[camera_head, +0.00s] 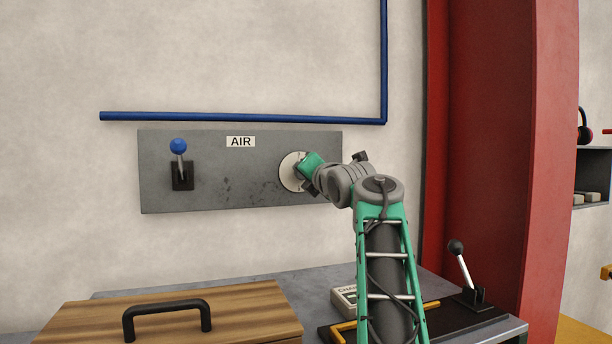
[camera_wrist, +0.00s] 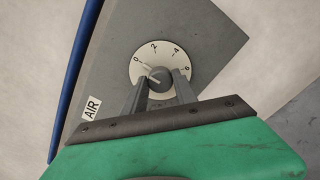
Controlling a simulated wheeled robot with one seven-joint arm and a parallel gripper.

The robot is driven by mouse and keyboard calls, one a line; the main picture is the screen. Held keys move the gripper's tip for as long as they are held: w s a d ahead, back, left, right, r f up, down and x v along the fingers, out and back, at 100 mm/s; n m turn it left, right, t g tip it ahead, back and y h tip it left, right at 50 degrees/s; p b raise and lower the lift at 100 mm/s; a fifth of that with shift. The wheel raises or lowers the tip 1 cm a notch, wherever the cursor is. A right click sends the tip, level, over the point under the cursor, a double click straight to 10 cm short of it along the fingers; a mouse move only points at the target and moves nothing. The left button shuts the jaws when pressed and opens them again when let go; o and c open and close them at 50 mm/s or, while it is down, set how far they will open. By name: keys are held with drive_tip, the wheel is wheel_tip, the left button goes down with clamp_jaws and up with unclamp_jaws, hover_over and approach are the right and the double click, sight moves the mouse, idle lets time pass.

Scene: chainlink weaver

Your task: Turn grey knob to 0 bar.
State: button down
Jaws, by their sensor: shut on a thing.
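The grey knob (camera_wrist: 160,74) sits at the centre of a round white dial (camera_wrist: 159,55) marked 0, 2, 4 and 6. A small pale mark on the knob points to the left, roughly towards the 0 side; its exact reading is hard to tell. My gripper (camera_wrist: 161,80) has a finger on either side of the knob and is shut on it. In the head view the dial (camera_head: 287,172) is at the right end of the grey AIR panel (camera_head: 235,190), and my gripper (camera_head: 303,172) covers the knob and part of the dial.
A lever with a blue ball (camera_head: 178,146) is on the panel's left. A blue pipe (camera_head: 240,117) runs above the panel. Below are a wooden board with a black handle (camera_head: 167,308) and a black-knobbed lever (camera_head: 457,248). A red column (camera_head: 500,150) stands to the right.

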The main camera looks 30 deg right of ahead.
drive_tip(key=c, duration=1)
unclamp_jaws()
drive_tip(key=shift+o, duration=0.2)
drive_tip(key=b+v, duration=0.1)
drive_tip(key=v, duration=0.7)
drive_tip(key=shift+w, duration=0.1)
